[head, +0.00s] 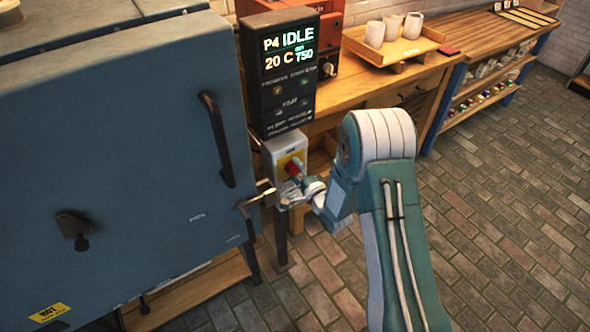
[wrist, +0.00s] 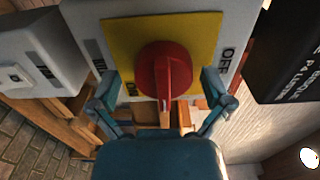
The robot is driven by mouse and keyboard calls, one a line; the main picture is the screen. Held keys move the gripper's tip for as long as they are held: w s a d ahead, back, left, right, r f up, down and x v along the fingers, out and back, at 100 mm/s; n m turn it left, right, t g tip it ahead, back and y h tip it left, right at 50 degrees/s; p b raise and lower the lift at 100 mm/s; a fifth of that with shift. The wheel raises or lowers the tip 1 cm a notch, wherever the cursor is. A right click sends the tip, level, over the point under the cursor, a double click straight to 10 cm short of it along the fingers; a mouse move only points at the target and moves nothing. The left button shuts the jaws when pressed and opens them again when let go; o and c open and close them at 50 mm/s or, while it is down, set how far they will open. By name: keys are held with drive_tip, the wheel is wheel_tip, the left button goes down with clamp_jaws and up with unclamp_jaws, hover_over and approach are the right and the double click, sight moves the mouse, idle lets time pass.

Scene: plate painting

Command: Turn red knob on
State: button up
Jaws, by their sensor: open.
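The red knob (wrist: 166,72) sits on a yellow plate (wrist: 120,38) on a grey switch box (wrist: 84,14), seen close up in the wrist view. Its grip bar points down in that view, toward my gripper. The word OFF shows at the right of the plate; lettering at the left is partly hidden. In the head view the red knob (head: 291,166) is on the box below the control panel. My gripper (wrist: 160,90) is open, with one finger on each side of the knob. I cannot tell whether either finger touches it. In the head view my gripper (head: 292,188) is at the box.
The blue kiln (head: 130,150) with its door handle (head: 216,138) stands at the left. A black panel (head: 282,75) reading P4 IDLE is above the box. A workbench (head: 365,78) holds a tray (head: 425,45) of cups. The brick floor (head: 500,200) at the right is clear.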

drive_tip(key=v, duration=1.2)
drive_tip(key=shift+w, duration=0.1)
drive_tip(key=d+r+n+g+h, duration=0.2)
drive_tip(key=d+r+n+h, duration=0.15)
drive_tip(key=r, duration=0.45)
drive_tip(key=d+r+n+g+h, duration=0.1)
drive_tip(key=d+r+n+h, duration=0.2)
drive_tip(key=d+r+h, duration=0.35)
drive_tip(key=s+r+n+g, duration=0.2)
drive_tip(key=s+r, duration=0.3)
drive_tip(key=s, duration=0.7)
drive_tip(key=s+r+n+g, duration=0.3)
drive_tip(key=s+r+g, duration=0.1)
drive_tip(key=s, duration=0.8)
drive_tip(key=shift+r, duration=0.9)
